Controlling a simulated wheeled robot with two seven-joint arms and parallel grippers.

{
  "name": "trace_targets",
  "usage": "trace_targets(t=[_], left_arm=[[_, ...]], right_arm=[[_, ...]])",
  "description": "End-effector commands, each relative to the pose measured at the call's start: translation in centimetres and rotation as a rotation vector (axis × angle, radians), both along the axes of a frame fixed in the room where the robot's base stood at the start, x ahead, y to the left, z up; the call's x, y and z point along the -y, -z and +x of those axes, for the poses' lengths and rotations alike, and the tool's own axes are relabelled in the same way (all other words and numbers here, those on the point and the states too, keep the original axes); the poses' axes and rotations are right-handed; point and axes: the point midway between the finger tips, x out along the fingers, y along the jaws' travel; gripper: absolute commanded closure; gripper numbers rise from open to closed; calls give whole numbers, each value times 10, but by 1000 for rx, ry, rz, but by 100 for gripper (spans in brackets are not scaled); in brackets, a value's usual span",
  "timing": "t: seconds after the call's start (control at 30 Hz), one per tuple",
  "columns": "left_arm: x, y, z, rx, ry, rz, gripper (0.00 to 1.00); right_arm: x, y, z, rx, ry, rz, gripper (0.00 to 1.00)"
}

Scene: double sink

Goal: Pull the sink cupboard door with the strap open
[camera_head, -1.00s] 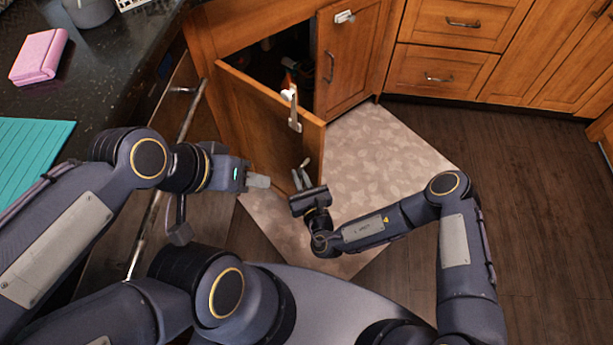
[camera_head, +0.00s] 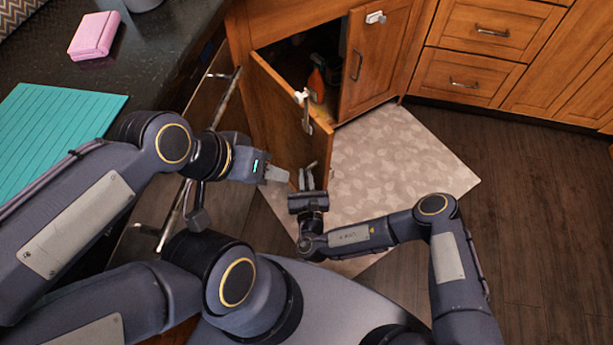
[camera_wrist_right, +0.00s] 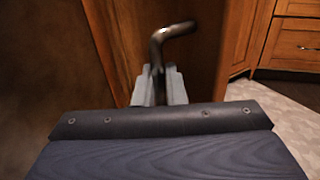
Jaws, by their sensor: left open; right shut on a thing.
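The left sink cupboard door (camera_head: 287,112) stands swung outward, with a white strap (camera_head: 304,103) hanging at its top edge. My right gripper (camera_head: 306,180) is at the front face of this door, shut on its metal handle. In the right wrist view the handle (camera_wrist_right: 172,38) rises bent from between the fingers (camera_wrist_right: 159,88). My left gripper (camera_head: 278,176) is open and empty, just left of the right gripper and near the door's face.
An orange bottle (camera_head: 316,84) stands inside the dark cupboard. A patterned mat (camera_head: 400,155) lies on the floor before it. The counter at left holds a pink box (camera_head: 95,36) and a teal mat (camera_head: 55,130). Drawers (camera_head: 468,82) are at right.

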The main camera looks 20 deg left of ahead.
Motion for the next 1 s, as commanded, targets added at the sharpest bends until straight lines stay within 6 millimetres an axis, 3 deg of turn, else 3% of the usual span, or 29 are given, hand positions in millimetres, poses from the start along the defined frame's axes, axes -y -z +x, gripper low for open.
trace_targets(t=[0.1, 0.13, 0.23, 0.57, 1.0], left_arm=[[0, 1, 0, 0, 0, 0, 56], [0, 1, 0, 0, 0, 0, 56], [0, 1, 0, 0, 0, 0, 56], [0, -1, 0, 0, 0, 0, 56], [0, 1, 0, 0, 0, 0, 56]], right_arm=[[1, 5, -1, -8, -2, -10, 100], [1, 5, -1, -8, -2, -10, 85], [1, 4, -1, -7, -2, -8, 75], [2, 2, -5, -4, -3, -3, 75], [35, 3, -62, -5, -4, -5, 75]])
